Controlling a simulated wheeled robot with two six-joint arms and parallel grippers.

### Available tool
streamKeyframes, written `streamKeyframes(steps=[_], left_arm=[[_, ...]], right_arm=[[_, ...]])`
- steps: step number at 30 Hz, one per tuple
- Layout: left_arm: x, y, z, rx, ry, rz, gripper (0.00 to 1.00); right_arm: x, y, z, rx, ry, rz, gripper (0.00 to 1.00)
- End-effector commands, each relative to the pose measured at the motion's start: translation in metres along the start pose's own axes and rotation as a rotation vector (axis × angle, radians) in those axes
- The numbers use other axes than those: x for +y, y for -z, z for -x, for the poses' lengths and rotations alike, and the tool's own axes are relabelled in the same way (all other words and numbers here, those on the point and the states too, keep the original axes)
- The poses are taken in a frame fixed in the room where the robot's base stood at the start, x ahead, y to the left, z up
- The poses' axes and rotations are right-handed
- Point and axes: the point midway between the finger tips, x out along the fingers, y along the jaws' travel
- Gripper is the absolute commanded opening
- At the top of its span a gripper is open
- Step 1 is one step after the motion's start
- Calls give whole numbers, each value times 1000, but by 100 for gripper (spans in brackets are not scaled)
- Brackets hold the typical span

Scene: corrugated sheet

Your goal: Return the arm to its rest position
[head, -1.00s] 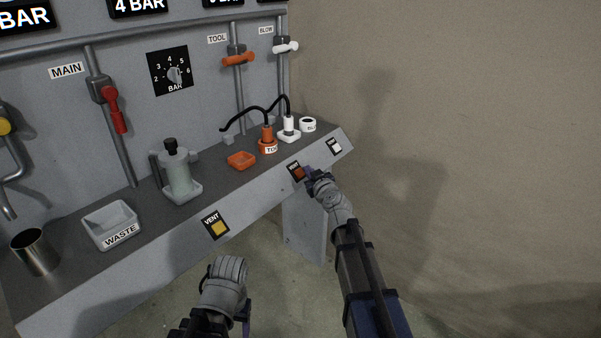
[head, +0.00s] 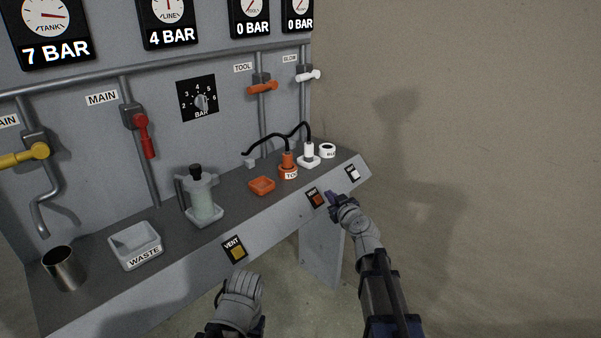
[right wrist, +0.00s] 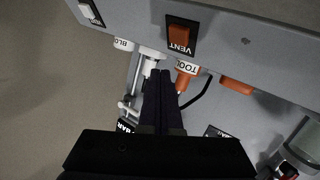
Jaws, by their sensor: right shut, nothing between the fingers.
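My right gripper (head: 333,197) is just to the right of the orange VENT button (head: 317,199) on the bench's sloped front, apart from it in the picture. In the right wrist view its dark fingers (right wrist: 160,76) are together and empty, pointing toward the panel below the orange VENT button (right wrist: 179,36). My right arm reaches up from the bottom right. My left arm's grey wrist (head: 240,292) is at the bottom centre, in front of the bench; its fingers do not show.
Right of the bench is open space before a bare wall.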

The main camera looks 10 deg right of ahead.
Motion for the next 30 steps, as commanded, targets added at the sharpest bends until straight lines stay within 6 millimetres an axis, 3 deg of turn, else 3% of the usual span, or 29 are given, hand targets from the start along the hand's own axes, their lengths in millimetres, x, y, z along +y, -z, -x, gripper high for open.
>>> streamKeyframes(steps=[1, 5, 9, 12, 15, 18, 21, 25, 30], left_arm=[[-1, -1, 15, 0, 0, 0, 63], [-5, -3, 50, 0, 0, 0, 63], [-9, -6, 94, 0, 0, 0, 63], [-12, -7, 125, 0, 0, 1, 63], [-14, -9, 150, 0, 0, 1, 63], [-16, -10, 168, 0, 0, 1, 63], [-17, -11, 180, 0, 0, 1, 63], [-18, -11, 185, 0, 0, 1, 63], [-18, -11, 184, 0, 0, 1, 63]], right_arm=[[-21, 11, 6, -22, 54, -1, 0], [-98, 21, 31, -165, 262, -13, 0], [-182, 14, 90, -459, 466, -18, 0], [-218, 3, 149, -731, 524, -8, 0], [-230, -6, 207, -986, 491, 12, 0], [-226, -8, 254, -1183, 401, 35, 0], [-218, -7, 286, -1312, 305, 54, 0], [-210, -6, 307, -1393, 222, 64, 0], [-208, -8, 311, -1413, 197, 65, 0]])
